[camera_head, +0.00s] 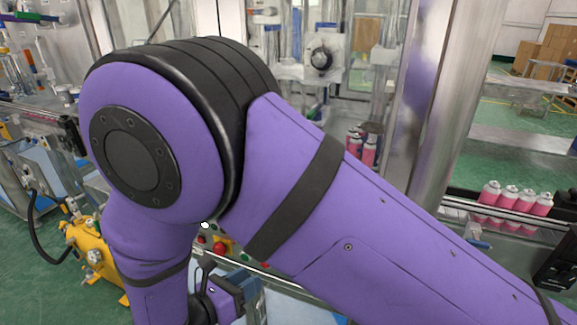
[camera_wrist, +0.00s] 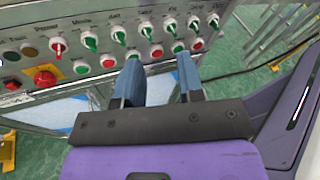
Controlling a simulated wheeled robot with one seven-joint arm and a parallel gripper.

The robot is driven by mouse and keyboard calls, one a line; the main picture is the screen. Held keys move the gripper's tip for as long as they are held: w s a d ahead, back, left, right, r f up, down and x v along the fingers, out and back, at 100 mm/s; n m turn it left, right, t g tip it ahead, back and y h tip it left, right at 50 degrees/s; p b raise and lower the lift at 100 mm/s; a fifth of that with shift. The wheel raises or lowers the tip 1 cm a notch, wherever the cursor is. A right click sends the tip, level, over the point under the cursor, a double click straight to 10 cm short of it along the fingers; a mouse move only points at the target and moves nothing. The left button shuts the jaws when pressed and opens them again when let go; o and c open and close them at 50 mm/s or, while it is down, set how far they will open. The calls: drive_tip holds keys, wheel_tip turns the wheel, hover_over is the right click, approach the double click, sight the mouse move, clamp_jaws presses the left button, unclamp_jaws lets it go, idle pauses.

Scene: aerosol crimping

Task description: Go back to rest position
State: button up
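My gripper (camera_wrist: 158,82) shows in the wrist view, its two blue-grey fingers apart with a clear gap and nothing between them. The fingers point at the lower edge of a control panel (camera_wrist: 20,88) with a row of green switches, red buttons and one red switch. I cannot tell whether the fingertips touch the panel. In the head view my purple arm fills the middle and hides much of the scene. The fingers are not clearly visible there.
A red emergency button (camera_wrist: 45,78) on a yellow plate sits at the panel's left. Yellow equipment (camera_head: 92,255) stands at the lower left. Green floor (camera_head: 35,285) shows there.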

drive_tip(key=w+d+r+m+g+y, duration=0.1)
drive_tip(key=w+d+r+m+g, duration=0.3)
drive_tip(key=d+r+m, duration=0.55)
drive_tip(key=w+d+r+m+g+y, duration=0.15)
drive_tip(key=d+r+m+g, duration=0.45)
drive_tip(key=d+r, duration=0.6)
drive_tip(key=s+d+r+m+t+y, duration=0.2)
drive_tip(key=s+d+r+m+y, duration=0.2)
drive_tip(key=d, duration=0.5)
drive_tip(key=s+d+r+m+t+y, duration=0.1)
drive_tip(key=s+d+r+m+y, duration=0.3)
drive_tip(key=s+d+r+m, duration=0.4)
drive_tip(key=shift+s+d+m+t, duration=0.4)
drive_tip(key=shift+s+d+m, duration=0.1)
drive_tip(key=shift+s+m, duration=1.05)
drive_tip(key=shift+w+f, duration=0.1)
